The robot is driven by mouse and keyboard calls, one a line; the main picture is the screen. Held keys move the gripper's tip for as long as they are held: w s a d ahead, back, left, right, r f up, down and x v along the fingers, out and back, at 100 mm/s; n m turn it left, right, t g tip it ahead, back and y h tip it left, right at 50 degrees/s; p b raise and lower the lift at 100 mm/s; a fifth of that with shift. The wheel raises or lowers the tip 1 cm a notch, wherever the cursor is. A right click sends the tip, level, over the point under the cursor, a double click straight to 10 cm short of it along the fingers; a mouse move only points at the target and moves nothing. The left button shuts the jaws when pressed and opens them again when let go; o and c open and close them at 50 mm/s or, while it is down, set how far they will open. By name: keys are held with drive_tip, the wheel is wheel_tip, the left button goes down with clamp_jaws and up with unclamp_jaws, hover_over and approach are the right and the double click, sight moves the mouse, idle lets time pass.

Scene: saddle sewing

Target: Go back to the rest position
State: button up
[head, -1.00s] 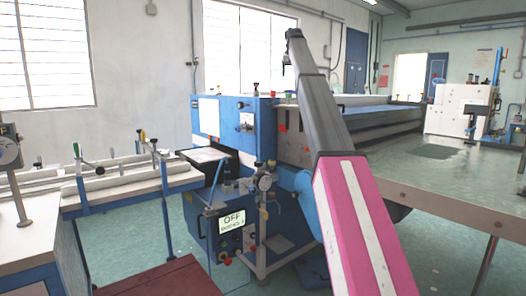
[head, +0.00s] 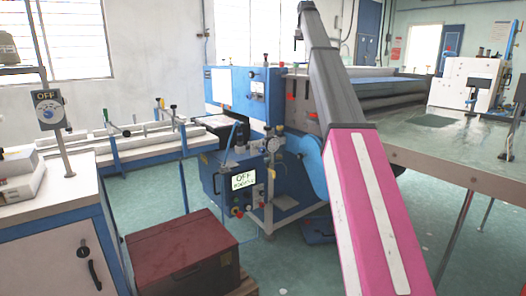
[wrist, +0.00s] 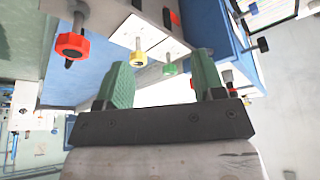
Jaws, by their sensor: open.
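My gripper (wrist: 162,88) shows in the wrist view with its two green fingers apart and nothing between them. In the head view my arm rises on the right side of the picture, grey above and pink and white below; the gripper at its far end is too small there to make out. Behind the arm is a blue machine (head: 232,95). In the wrist view a red knob (wrist: 73,45), a yellow knob (wrist: 137,58) and a green knob (wrist: 169,69) lie beyond the fingers.
A white-topped cabinet (head: 60,198) with an OFF dial panel (head: 48,108) stands at the left. A dark red chest (head: 180,262) sits on the floor at the front. A long metal table (head: 450,150) is at the right. Green floor (head: 300,262) shows between them.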

drive_tip(key=s+f+g, duration=0.1)
drive_tip(key=s+f, duration=0.5)
drive_tip(key=f, duration=1.1)
drive_tip(key=s+f, duration=0.6)
drive_tip(key=f, duration=1.1)
drive_tip(key=s+f+g, duration=0.1)
drive_tip(key=s+f, duration=0.5)
drive_tip(key=f, duration=1)
drive_tip(key=s+f+g, duration=0.1)
drive_tip(key=s+f, duration=1.3)
drive_tip(key=s, duration=0.3)
drive_tip(key=s+f+g, duration=0.1)
drive_tip(key=s+f, duration=1.3)
drive_tip(key=s, duration=0.4)
drive_tip(key=shift+f, duration=0.3)
drive_tip(key=shift+o, duration=0.4)
